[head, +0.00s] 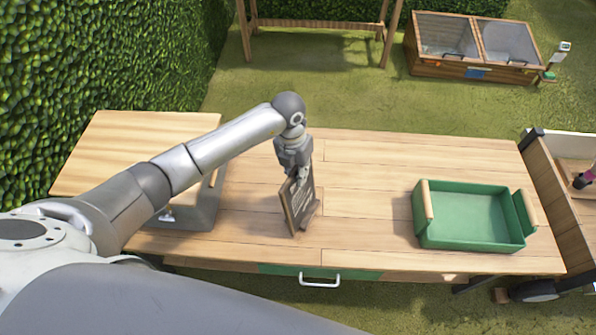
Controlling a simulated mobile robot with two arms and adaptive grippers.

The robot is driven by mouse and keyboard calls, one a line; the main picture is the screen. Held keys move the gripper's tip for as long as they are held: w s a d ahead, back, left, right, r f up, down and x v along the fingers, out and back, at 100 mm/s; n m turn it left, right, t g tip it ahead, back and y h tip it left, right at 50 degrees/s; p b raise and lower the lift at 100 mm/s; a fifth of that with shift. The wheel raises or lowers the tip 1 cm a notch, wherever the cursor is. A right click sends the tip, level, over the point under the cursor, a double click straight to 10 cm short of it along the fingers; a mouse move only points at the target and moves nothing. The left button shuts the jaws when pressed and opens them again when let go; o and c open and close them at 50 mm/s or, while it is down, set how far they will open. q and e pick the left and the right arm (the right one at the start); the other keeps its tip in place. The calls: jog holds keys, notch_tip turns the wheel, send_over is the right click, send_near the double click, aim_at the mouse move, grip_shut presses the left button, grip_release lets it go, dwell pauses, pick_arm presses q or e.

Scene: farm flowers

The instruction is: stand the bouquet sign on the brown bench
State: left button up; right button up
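The bouquet sign (299,202) is a small dark board with pale lettering and a wooden frame. It is upright, leaning slightly, at the middle of the brown bench (365,170), with a wooden foot behind it. Its lower edge appears to be at the bench top, but I cannot tell whether it bears on it. My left gripper (296,178) points down at the sign's top edge, and its fingers overlap the sign there. The fingers are too small to tell whether they grip it. My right gripper is not in view.
A green tray (472,246) with wooden handles stands on the bench's right. A cart (560,205) stands at the right. Bench top between sign and tray is clear.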

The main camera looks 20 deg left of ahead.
pick_arm(q)
jog(key=o, duration=0.4)
jog(key=shift+r, duration=0.5)
jog(key=r+b, duration=0.1)
jog(key=r, duration=0.2)
jog(key=r+b, duration=0.1)
jog(key=r, duration=0.3)
jog(key=a+r+b, duration=0.1)
jog(key=r, duration=0.3)
jog(key=shift+a+r, duration=0.1)
jog(key=shift+r, duration=0.05)
